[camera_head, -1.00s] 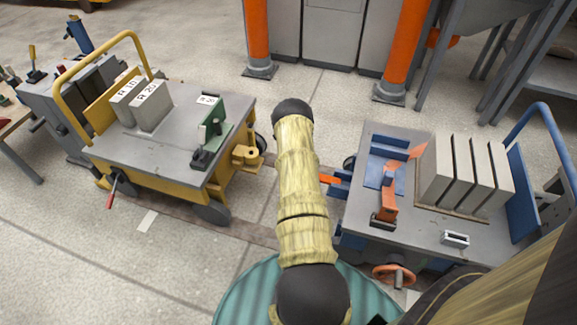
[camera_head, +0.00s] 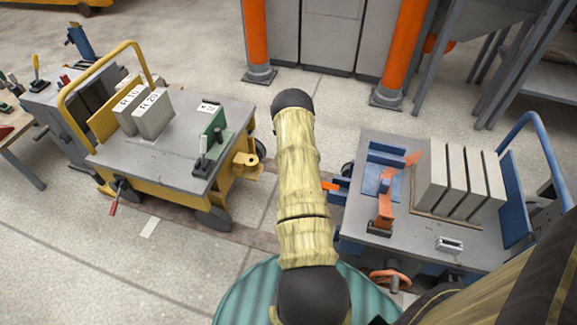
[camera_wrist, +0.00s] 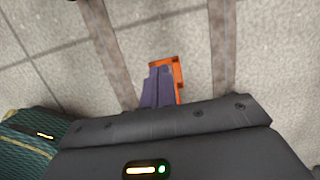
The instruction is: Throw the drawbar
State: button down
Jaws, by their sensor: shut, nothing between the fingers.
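The orange drawbar (camera_head: 331,186) shows as a short piece at the left end of the blue cart (camera_head: 420,235), between two carts. My arm hides part of the gap. The yellow cart (camera_head: 185,178) stands at left, its yellow coupling lug (camera_head: 246,161) facing the gap. In the wrist view an orange piece (camera_wrist: 180,75), seemingly the drawbar, lies at the tips of my gripper (camera_wrist: 158,70). The dark fingers are shut together and empty, overlapping the orange in the picture; I cannot tell whether they touch it. My gripper is hidden in the head view.
The blue cart carries an orange lever (camera_head: 385,208), several grey panels (camera_head: 430,180) and a red handwheel (camera_head: 390,278) below. The yellow cart carries labelled blocks (camera_head: 153,117) and a green bracket (camera_head: 215,130). Orange pillars (camera_head: 258,45) stand behind. Bare floor lies front left.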

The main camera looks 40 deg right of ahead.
jog(key=w+p+v, duration=0.1)
jog(key=v, duration=0.5)
jog(key=shift+w+a+r+p, duration=0.25)
jog(key=shift+a+r+p, duration=0.15)
jog(key=shift+a+r, duration=0.15)
jog(key=s+a+r+n, duration=0.2)
jog(key=a+r+n, duration=1.2)
jog(key=a+r, duration=0.6)
jog(key=s+a+r+n+h, duration=0.1)
jog(key=s+a+r+n, duration=0.4)
jog(key=s+a+n, duration=0.35)
jog(key=s+a+r+n, duration=0.5)
jog(key=s+a+n, duration=0.2)
jog(key=s+a, duration=0.15)
notch_tip(320, 180, up, 35)
jog(key=p, duration=3.5)
jog(key=shift+s+d+r+p, duration=0.15)
jog(key=shift+s+d+p, duration=0.05)
jog(key=shift+p, duration=0.2)
